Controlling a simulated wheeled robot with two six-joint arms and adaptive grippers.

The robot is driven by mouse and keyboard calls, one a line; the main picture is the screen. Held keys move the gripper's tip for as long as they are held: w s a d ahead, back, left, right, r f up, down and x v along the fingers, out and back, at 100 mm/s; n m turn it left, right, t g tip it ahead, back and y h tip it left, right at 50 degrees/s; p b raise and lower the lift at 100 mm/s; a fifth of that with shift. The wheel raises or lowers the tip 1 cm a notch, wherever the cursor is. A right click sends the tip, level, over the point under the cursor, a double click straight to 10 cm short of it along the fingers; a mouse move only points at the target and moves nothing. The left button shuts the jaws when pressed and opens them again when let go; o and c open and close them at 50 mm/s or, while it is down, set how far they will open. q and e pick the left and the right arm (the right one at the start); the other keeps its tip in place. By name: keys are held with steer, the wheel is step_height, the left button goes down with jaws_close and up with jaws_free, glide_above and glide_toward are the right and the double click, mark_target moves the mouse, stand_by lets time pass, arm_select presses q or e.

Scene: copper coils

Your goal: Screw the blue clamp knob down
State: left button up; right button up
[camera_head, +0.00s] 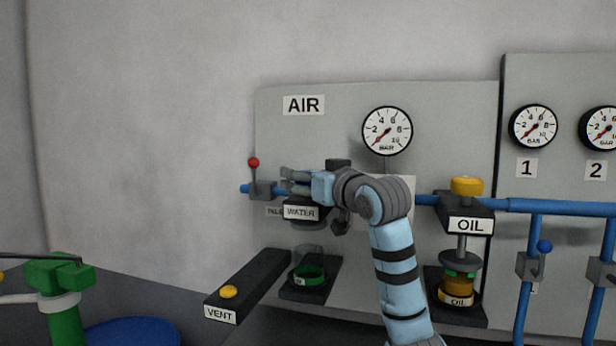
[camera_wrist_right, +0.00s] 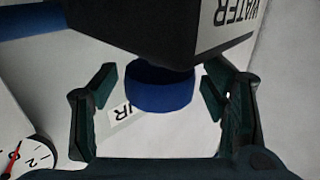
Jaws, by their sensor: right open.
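The blue clamp knob (camera_wrist_right: 158,90) is a short, dark blue round cap. In the right wrist view it lies between the two fingers of my right gripper (camera_wrist_right: 160,76), with a gap on each side. That gripper is open and not closed on it. A dark block with the WATER label (camera_wrist_right: 236,22) stands just beyond the knob. In the head view my right gripper (camera_head: 298,182) is at the WATER station (camera_head: 301,213), and the arm hides the knob. A clear cup with a green band (camera_head: 309,271) stands below the station. My left gripper is not in view.
A red-tipped lever (camera_head: 253,163) stands left of my right gripper. The AIR gauge (camera_head: 387,131) is above my arm. The OIL station (camera_head: 468,226) with its yellow knob (camera_head: 467,186) is to the right.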

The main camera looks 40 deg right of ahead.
steer(key=shift+c, duration=0.3)
steer(key=c, duration=1.1)
steer(key=shift+r+m+h+p, duration=0.1)
steer(key=shift+m+h+p, duration=0.5)
steer(key=shift+p, duration=0.4)
steer(key=m+g+h+p, duration=0.2)
steer(key=h+p, duration=0.1)
steer(key=h, duration=0.1)
steer(key=m+g+h+p, duration=0.2)
steer(key=m+h+p, duration=0.1)
steer(key=h+p, duration=0.1)
steer(key=shift+a+m+g, duration=0.1)
steer(key=shift+m+g, duration=0.2)
steer(key=shift+g, duration=0.1)
steer(key=m+g+h+p, duration=0.1)
steer(key=m+g+h, duration=0.1)
steer(key=g, duration=0.1)
steer(key=m+g+h+p, duration=0.2)
steer(key=m+g, duration=0.1)
steer(key=g, duration=0.1)
steer(key=shift+h, duration=0.3)
steer(key=m+g+h+p, duration=0.1)
steer(key=m+g+p, duration=0.1)
steer(key=m+g, duration=0.1)
steer(key=shift+g, duration=0.9)
steer(key=shift+m+g, duration=0.4)
steer(key=shift+m, duration=0.1)
steer(key=shift+p, duration=0.3)
